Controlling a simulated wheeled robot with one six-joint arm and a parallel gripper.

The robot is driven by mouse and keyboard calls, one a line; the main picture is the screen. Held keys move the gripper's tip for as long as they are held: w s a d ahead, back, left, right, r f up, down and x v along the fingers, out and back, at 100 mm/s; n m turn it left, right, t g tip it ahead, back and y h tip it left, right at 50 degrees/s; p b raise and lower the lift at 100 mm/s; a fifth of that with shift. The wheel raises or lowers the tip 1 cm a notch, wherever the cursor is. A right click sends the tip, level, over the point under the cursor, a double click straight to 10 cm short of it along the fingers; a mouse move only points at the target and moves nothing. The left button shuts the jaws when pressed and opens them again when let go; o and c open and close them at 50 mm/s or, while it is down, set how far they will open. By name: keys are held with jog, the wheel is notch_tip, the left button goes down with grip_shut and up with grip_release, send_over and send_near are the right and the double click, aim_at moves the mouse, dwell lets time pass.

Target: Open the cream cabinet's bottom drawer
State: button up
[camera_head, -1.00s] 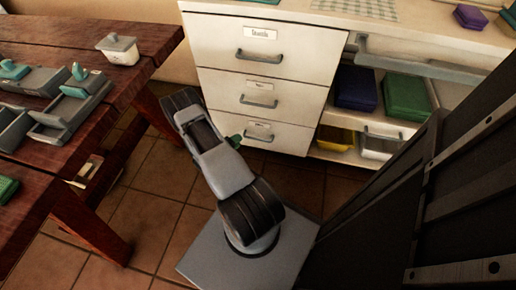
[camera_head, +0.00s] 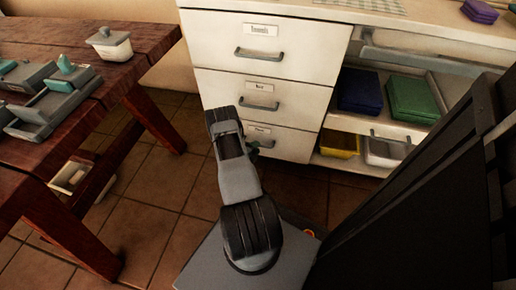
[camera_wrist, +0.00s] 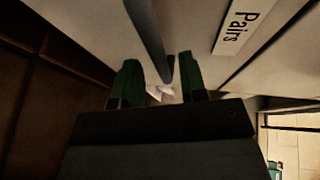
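The cream cabinet (camera_head: 212,58) stands ahead with three drawers stacked on its left side. The bottom drawer (camera_head: 293,146) looks flush with the drawers above. My gripper (camera_wrist: 160,82) has green fingertips, set apart on either side of the handle's line, with a gap showing. In the head view my arm hides most of the gripper and part of the handle. Whether the fingers touch the bar cannot be told.
A wooden table (camera_head: 150,45) with grey trays and a lidded white tub (camera_head: 110,44) stands at the left. Open shelves at the right hold blue (camera_head: 360,90) and green (camera_head: 413,97) stacks and a yellow bin (camera_head: 340,144). Tiled floor is clear between table and cabinet.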

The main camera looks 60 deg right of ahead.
jog(key=shift+b+x, duration=0.3)
jog(key=shift+x, duration=0.9)
jog(key=shift+c, duration=0.4)
grip_shut()
